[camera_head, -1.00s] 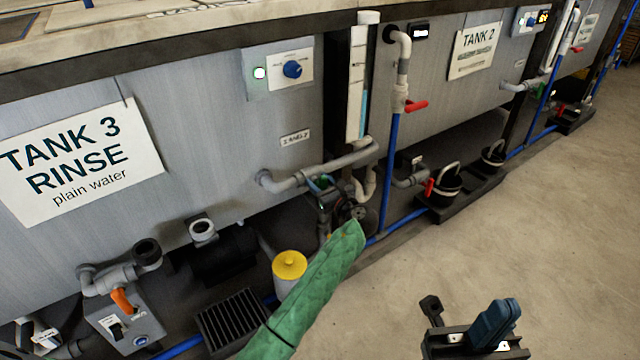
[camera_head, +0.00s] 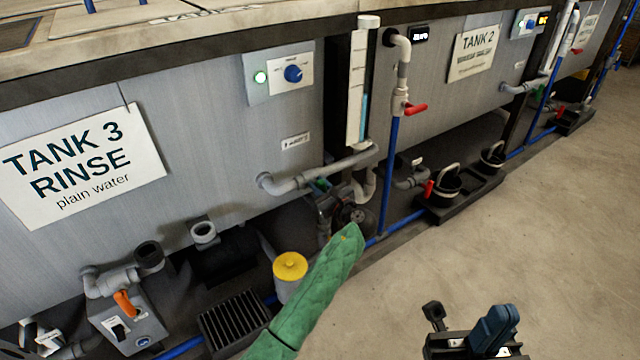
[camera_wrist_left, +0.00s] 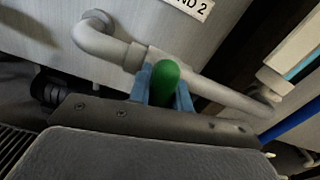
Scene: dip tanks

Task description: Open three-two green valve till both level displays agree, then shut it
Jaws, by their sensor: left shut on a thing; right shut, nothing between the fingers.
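The green valve handle (camera_wrist_left: 165,82) stands between the two blue fingers of my left gripper (camera_wrist_left: 163,90) in the left wrist view, and the gripper is shut on it. The handle also shows as a small green patch (camera_head: 320,185) below the grey cross pipe (camera_head: 325,170) in the head view. My left gripper there is mostly hidden by its green-sleeved arm. My right gripper (camera_head: 494,328) is shut and empty over the floor.
A sight tube (camera_head: 357,85) with blue liquid stands between the tanks. A red-handled valve (camera_head: 415,107) is on the pipe beside it. A yellow-capped canister (camera_head: 290,266) and black grille (camera_head: 233,320) lie near my left arm. The floor at right is clear.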

